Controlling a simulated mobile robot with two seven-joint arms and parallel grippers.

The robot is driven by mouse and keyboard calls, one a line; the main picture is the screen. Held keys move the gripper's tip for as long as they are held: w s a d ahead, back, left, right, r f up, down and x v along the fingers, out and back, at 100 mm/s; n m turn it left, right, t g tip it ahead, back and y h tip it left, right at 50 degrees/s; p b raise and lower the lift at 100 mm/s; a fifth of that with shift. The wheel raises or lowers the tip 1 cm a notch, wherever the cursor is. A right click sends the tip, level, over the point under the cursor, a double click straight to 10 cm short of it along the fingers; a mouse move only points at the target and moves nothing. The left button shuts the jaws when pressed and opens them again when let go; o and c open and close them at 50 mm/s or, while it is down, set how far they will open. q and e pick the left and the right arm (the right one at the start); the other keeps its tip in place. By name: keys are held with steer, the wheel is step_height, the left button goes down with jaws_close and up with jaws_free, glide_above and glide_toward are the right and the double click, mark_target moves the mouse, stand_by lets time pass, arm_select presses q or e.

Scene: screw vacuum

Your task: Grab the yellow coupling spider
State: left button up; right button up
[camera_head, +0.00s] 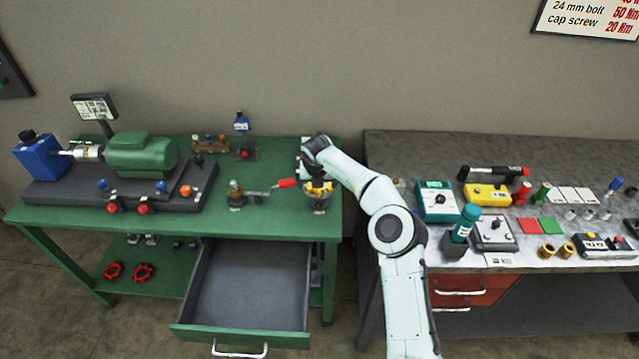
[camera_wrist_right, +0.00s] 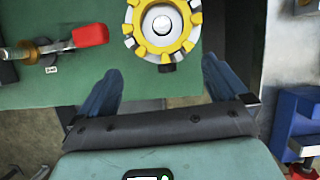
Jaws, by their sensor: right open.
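The yellow coupling spider (camera_head: 318,187) is at the right end of the green table, beneath my right gripper and partly hidden by it in the head view. In the right wrist view, the spider (camera_wrist_right: 148,44) is a yellow toothed ring around a silver centre, on a pale round part. My right gripper (camera_wrist_right: 161,70) is open and empty. Its two blue fingers point toward the spider, which lies just beyond the fingertips, between their lines. No contact shows. In the head view, my right gripper (camera_head: 313,166) hangs over the spider at the end of my arm. My left gripper is not in view.
A lever with a red handle (camera_head: 287,183) lies just left of the spider; its red grip (camera_wrist_right: 90,36) shows in the wrist view. An open drawer (camera_head: 245,285) juts out below the green table (camera_head: 75,213). A grey bench (camera_head: 400,150) with several tools stands right.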

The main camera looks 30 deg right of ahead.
mark_target(319, 190)
steer(key=shift+d+x, duration=0.15)
steer(key=shift+x, duration=1.15)
steer(key=shift+d+x, duration=0.1)
steer(key=shift+x, duration=1.15)
steer(key=shift+s, duration=0.2)
steer(key=c, duration=1.1)
